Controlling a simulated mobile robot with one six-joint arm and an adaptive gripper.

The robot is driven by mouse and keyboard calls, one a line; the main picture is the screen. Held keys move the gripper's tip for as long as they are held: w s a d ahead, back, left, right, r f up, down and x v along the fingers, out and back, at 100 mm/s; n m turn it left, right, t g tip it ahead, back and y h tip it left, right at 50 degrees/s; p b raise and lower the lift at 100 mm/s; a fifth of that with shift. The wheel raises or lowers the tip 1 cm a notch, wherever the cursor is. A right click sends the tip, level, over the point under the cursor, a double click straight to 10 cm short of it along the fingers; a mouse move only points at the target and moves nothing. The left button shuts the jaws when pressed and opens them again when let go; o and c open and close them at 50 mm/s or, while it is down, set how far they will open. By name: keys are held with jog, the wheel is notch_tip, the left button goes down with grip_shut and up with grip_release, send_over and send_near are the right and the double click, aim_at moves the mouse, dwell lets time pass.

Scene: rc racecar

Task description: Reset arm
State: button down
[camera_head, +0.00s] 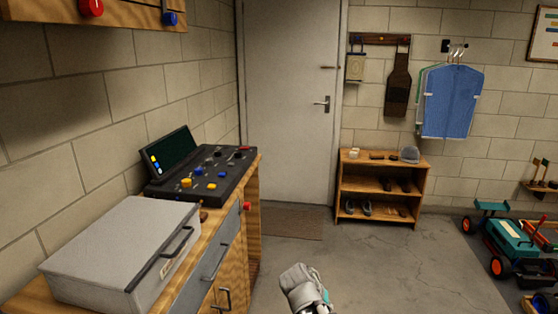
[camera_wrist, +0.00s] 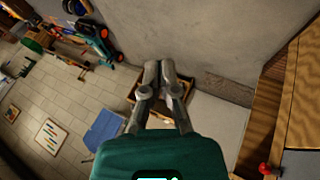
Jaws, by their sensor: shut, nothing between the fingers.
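My gripper (camera_wrist: 160,72) shows in the wrist view, in front of its teal body. Its two grey fingers are together at the tips, with nothing between them. It points out over the grey floor and touches nothing that I can see. In the head view, a grey and teal part of my arm stands at the bottom centre, above open floor; I cannot make out the fingers there.
A wooden workbench (camera_head: 222,250) on the left bears a grey metal case (camera_head: 110,245) and a black control console (camera_head: 207,172). A low shelf (camera_head: 382,166) stands right of the white door (camera_head: 290,100). A teal racecar (camera_head: 512,240) is at right. The middle floor is clear.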

jog(key=s+d+f+n+g+y, duration=0.2)
jog(key=s+d+f+g+y, duration=0.15)
jog(key=s+y, duration=0.2)
notch_tip(320, 180, up, 16)
jog(key=p, duration=1.6)
jog(key=shift+w+r, duration=0.15)
jog(key=shift+r, duration=0.1)
